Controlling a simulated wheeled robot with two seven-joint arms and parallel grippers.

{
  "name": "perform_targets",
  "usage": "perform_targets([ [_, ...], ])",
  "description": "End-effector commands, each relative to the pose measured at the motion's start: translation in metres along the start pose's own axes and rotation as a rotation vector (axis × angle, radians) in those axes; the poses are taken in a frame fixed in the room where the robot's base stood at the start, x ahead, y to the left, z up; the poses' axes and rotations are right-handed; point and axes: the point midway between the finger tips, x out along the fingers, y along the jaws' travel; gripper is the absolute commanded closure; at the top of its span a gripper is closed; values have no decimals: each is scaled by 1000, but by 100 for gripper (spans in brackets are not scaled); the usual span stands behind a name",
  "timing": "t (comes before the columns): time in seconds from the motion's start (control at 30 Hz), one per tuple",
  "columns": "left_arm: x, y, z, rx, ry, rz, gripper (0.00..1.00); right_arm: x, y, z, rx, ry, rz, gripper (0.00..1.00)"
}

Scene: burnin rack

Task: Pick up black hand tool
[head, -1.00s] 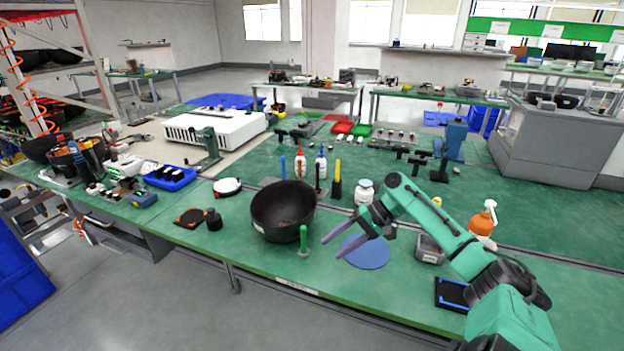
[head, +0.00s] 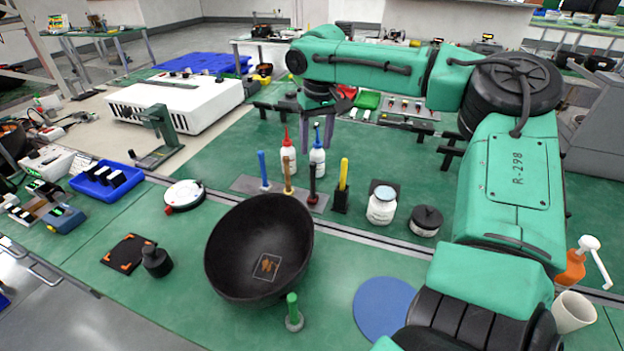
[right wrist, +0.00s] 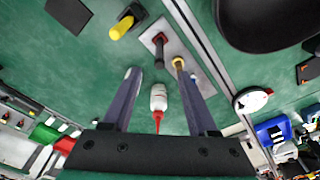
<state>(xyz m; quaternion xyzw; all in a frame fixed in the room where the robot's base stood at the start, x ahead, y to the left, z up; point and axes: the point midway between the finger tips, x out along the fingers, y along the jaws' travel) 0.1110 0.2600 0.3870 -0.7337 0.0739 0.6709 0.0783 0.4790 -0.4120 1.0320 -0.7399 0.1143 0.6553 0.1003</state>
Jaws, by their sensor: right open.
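The dark tool also shows in the right wrist view (right wrist: 159,50), beyond the fingers. My right gripper (head: 316,140) is open, points down and is empty. It is above and behind the row of tools, near two bottles. In the right wrist view a red-tipped white bottle (right wrist: 158,98) appears between its fingers. My left gripper is not in view.
A yellow tool in a black holder (head: 342,186) stands just right of the dark tool. A blue-capped bottle (head: 317,158) is behind it. A large black bowl (head: 228,235) is in front, and a white jar (head: 382,205) is to the right.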

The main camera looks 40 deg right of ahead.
Motion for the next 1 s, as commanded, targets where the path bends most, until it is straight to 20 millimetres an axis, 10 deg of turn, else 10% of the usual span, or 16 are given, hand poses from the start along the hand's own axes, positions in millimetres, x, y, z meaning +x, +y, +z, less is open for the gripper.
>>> perform_targets([
  [0.5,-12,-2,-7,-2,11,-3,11,98,0,-3,2,-3,0,41],
  [0.77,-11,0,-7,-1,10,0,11,108,0,-4,3,3,-1,41],
  [0.93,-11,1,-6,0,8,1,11,108,0,-4,3,2,-1,98],
  [1.0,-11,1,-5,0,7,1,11,108,0,-4,3,2,-1,100],
])
